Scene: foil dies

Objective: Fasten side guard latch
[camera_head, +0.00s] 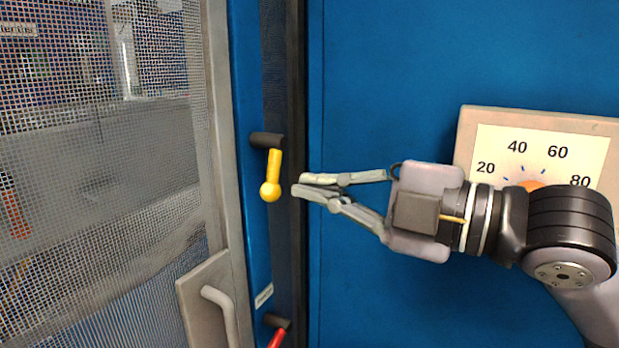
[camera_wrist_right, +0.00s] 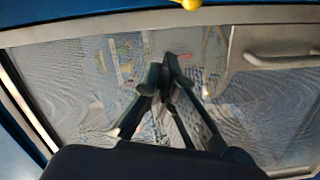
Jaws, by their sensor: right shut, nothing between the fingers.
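A yellow latch lever (camera_head: 272,172) with a round ball end hangs down from a dark pivot (camera_head: 266,140) on the blue frame, beside the mesh side guard (camera_head: 100,140). My right gripper (camera_head: 297,184) is shut and empty, its fingertips just right of the yellow ball, with a small gap showing. In the right wrist view the shut fingertips (camera_wrist_right: 168,62) point at the mesh, and part of the yellow lever (camera_wrist_right: 188,3) shows at the top edge. My left gripper is in neither view.
A second dark pivot with a red lever (camera_head: 277,338) sits lower on the frame. The guard has a grey handle (camera_head: 222,310) on a plate. A dial gauge (camera_head: 540,150) is on the blue panel (camera_head: 400,60), behind my right wrist.

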